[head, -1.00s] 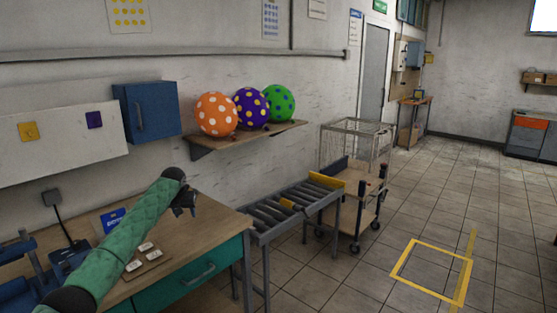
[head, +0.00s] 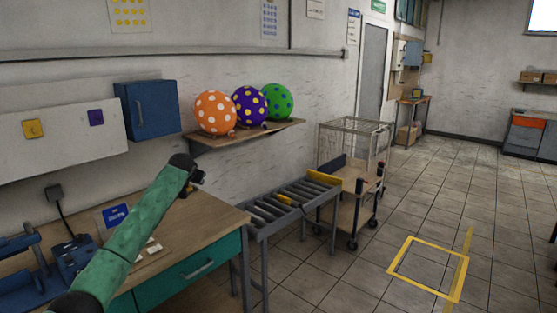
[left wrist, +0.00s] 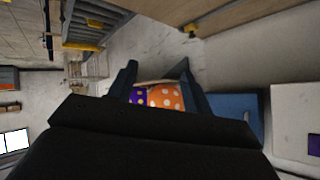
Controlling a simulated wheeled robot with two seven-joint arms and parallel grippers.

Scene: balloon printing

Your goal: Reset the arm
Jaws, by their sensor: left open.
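My left arm, in a green sleeve, comes in from the lower left in the head view and reaches over the workbench. My left gripper (head: 194,178) is at its end, above the bench near the wall. In the left wrist view its two dark fingers (left wrist: 157,80) stand apart with nothing held between them. Beyond them the orange (left wrist: 165,97) and purple (left wrist: 139,97) spotted balloons show at a distance. My right gripper is not in either view.
Orange (head: 215,112), purple (head: 250,106) and green (head: 278,101) balloons rest on a wall shelf (head: 240,138). A workbench (head: 205,222) with a teal drawer (head: 190,270) adjoins a roller conveyor (head: 290,205). A cart (head: 350,185) stands behind. A yellow floor square (head: 392,258) lies on the open floor.

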